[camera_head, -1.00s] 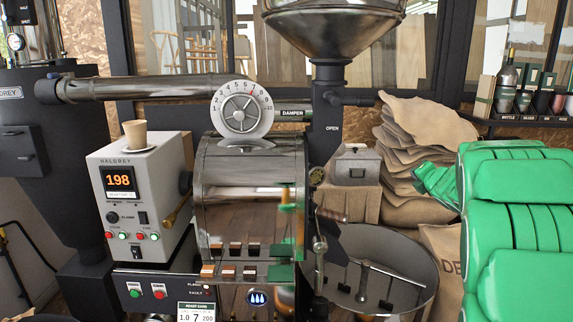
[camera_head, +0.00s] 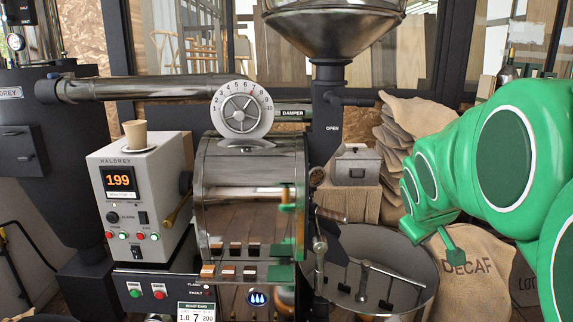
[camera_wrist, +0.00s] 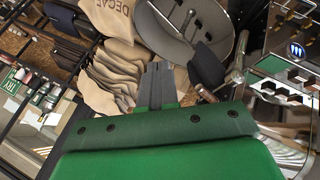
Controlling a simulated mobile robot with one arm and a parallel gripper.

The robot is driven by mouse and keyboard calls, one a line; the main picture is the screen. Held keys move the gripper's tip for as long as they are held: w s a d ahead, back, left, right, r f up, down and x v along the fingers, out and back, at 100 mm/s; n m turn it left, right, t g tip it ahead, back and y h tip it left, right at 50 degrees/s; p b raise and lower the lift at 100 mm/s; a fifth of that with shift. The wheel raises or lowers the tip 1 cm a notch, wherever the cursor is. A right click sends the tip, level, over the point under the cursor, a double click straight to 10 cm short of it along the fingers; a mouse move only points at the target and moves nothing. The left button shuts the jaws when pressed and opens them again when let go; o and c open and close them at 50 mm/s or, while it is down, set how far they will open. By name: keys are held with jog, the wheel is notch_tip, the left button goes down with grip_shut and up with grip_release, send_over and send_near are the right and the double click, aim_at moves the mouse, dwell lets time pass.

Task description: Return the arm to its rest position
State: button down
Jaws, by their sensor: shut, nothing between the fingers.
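My green arm fills the right side of the head view, bent in front of the sacks. Part of my gripper (camera_head: 455,258) shows low in the head view, in front of the sack marked DECAF (camera_head: 470,285). In the wrist view my gripper (camera_wrist: 154,68) is shut, its grey fingers together with nothing between them. It points toward the stacked burlap sacks (camera_wrist: 118,72) and the round cooling tray (camera_wrist: 160,25), and touches nothing that I can see.
The roaster drum (camera_head: 248,190) and control box (camera_head: 140,195), reading 199, stand left. A paper cup (camera_head: 135,134) sits on the box. The cooling tray is also in the head view (camera_head: 415,262). A grey metal box (camera_head: 356,166) stands behind it.

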jog(key=s+a+f+m+g+y, duration=0.1)
jog(key=s+a+f+g, duration=0.2)
jog(key=s, duration=0.7)
jog(key=s+a+f+m+g+y, duration=0.1)
jog(key=s+a+f, duration=0.3)
jog(key=s, duration=0.6)
jog(key=s+a+f+m+g+y, duration=0.1)
jog(key=s+a+f+m+g, duration=0.1)
jog(key=s+a+f+g, duration=0.2)
jog(key=s+a, duration=0.3)
jog(key=s, duration=0.4)
jog(key=shift+f+g+y, duration=0.2)
jog(key=shift+g+y, duration=0.1)
jog(key=shift+y, duration=0.1)
jog(key=shift+s, duration=0.1)
